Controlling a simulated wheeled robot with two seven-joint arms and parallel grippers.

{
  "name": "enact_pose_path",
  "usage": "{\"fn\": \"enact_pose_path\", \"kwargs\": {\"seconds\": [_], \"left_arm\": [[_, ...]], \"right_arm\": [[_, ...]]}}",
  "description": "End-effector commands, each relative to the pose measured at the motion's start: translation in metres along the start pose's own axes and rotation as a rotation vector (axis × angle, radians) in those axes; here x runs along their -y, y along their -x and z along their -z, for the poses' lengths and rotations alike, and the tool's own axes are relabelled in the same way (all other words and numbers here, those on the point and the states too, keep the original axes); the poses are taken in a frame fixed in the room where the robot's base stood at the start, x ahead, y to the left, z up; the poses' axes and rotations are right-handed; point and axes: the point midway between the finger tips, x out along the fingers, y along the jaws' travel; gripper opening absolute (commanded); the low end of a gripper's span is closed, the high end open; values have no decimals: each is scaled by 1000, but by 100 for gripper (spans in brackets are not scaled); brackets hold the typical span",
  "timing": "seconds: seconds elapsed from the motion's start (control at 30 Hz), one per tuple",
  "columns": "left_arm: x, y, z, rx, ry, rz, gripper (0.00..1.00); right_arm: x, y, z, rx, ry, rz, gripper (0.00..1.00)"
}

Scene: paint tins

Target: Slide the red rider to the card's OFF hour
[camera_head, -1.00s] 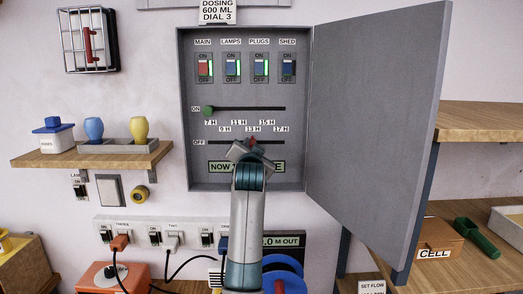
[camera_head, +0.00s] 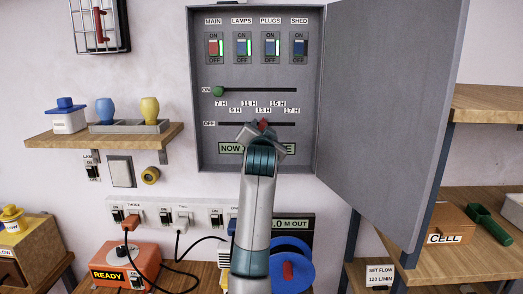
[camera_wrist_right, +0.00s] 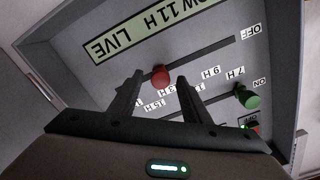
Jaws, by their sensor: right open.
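The red rider (camera_head: 263,124) sits on the lower OFF slot (camera_head: 285,124) of the grey wall box, in line with the 13 H label. My right gripper (camera_head: 262,128) is in front of it and partly hides it. In the right wrist view, which is turned upside down, the red rider (camera_wrist_right: 161,76) shows between the tips of the open fingers (camera_wrist_right: 160,82), with gaps visible beside it. The green rider (camera_head: 219,91) is at the left end of the ON slot, by 7 H. No card giving an OFF hour is readable. My left gripper is out of view.
The display (camera_wrist_right: 150,28) under the slots reads NOW 11 H LIVE. Several switches (camera_head: 256,47) are above the slots. The open box door (camera_head: 385,100) stands to the right. A shelf (camera_head: 105,137) with pots is at the left; a socket strip (camera_head: 148,208) is below.

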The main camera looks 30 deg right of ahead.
Motion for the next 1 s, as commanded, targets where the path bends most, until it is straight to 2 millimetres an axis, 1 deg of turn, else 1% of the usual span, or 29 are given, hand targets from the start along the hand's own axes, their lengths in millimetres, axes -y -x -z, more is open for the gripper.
{"fn": "enact_pose_path", "kwargs": {"seconds": [0.03, 0.2, 0.5, 0.6, 0.7, 0.8, 1.0], "left_arm": [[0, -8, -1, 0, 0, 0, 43], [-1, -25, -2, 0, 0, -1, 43], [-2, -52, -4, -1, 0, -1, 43], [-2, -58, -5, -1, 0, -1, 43], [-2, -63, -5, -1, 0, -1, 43], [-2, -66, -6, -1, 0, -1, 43], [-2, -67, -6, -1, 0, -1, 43]], "right_arm": [[-2, 8, -4, -2, -3, 2, 43], [-2, 40, -5, -2, -4, 3, 43], [-2, 102, -4, -2, -4, 3, 43], [-1, 119, -4, -1, -3, 3, 43], [0, 133, -2, -2, -2, 3, 43], [0, 142, -2, 0, -2, 2, 43], [0, 150, -1, 1, 0, 0, 43]]}}
